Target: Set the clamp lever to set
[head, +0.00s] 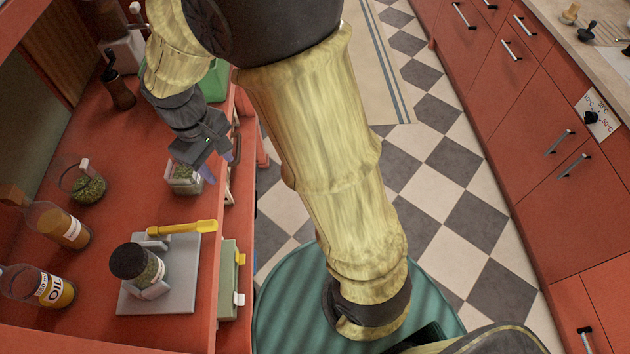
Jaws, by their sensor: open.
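A clamp with a yellow lever (186,228) is mounted on a grey plate (205,262) on the red shelf top. The lever lies about level, its wide end toward the right. A dark-lidded glass canister (137,267) with green contents stands in the clamp's grey holder, beside the lever. My gripper (220,167) is open, farther back along the shelf, above and beside a small glass jar (184,180) with green contents. It is apart from the lever, and I cannot tell whether it touches that jar.
An amber bottle (62,226), an oil bottle (40,288) and a clip-top jar (84,184) stand left of the clamp. A dark grinder (117,90) stands at the back. A green box (230,280) sits at the shelf's right edge. Shelf between plate and small jar is clear.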

